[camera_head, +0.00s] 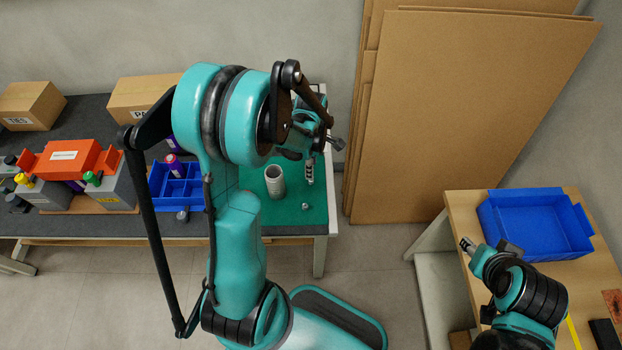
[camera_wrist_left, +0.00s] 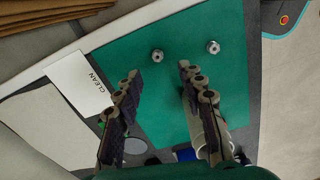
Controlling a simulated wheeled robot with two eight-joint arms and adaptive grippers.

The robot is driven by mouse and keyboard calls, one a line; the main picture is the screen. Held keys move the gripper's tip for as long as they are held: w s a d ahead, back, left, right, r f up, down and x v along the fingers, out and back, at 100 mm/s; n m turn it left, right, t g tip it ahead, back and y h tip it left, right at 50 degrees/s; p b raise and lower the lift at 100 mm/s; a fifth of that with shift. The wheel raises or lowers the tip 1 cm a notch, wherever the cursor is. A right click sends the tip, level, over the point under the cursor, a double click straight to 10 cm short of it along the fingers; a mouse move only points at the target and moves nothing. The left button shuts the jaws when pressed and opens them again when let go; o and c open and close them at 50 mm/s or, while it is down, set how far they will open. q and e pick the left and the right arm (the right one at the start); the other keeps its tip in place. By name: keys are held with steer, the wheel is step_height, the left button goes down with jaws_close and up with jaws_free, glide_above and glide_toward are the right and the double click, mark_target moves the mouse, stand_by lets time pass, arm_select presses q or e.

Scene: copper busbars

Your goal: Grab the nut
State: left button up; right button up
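Two small silvery nuts lie apart on the green mat in the left wrist view: one nut (camera_wrist_left: 157,55) near the middle and another nut (camera_wrist_left: 212,47) to its right. In the head view one nut (camera_head: 305,206) shows near the mat's front edge; I cannot make out the second there. My left gripper (camera_wrist_left: 159,72) is open and empty, its fingers spread above the mat (camera_wrist_left: 170,105), with the middle nut ahead of the gap. In the head view the left gripper (camera_head: 310,172) hangs over the mat's right side. My right gripper (camera_head: 467,244) is by the wooden table, its opening unclear.
A grey cylinder (camera_head: 275,182) stands on the mat, close to the left gripper. A blue compartment bin (camera_head: 168,196) is farther left. A blue tray (camera_head: 487,222) sits on the wooden table. Tall cardboard sheets (camera_head: 450,110) lean behind the bench's right end.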

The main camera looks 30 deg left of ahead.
mark_target(311, 181)
arm_select(q)
steer(key=f+b, duration=0.1)
steer(key=f, duration=0.3)
steer(key=f+b, duration=0.2)
steer(key=f, duration=0.1)
steer(key=shift+w+a+f+b, duration=0.15)
steer(key=shift+w+f+b, duration=0.05)
steer(key=shift+f+b, duration=0.15)
steer(key=shift+r, duration=0.1)
steer(key=c, duration=0.9)
